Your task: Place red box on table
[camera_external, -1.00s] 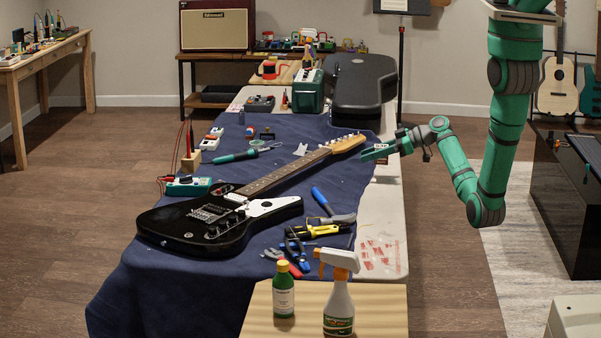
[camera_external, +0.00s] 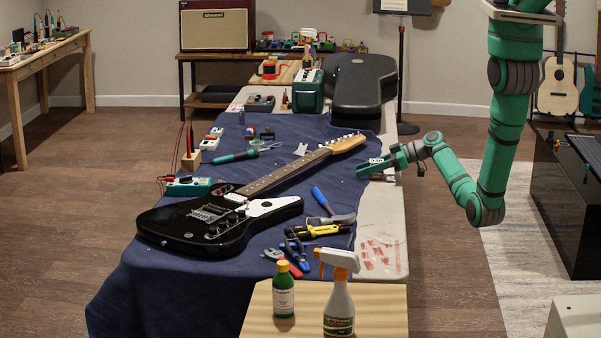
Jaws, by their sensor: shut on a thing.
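A black electric guitar (camera_external: 220,219) lies across the blue cloth (camera_external: 160,285). Pliers and other hand tools lie right of its body. A dark guitar case (camera_external: 360,88) is behind my gripper. A spray bottle (camera_external: 338,305) and a green bottle (camera_external: 283,290) stand in front.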

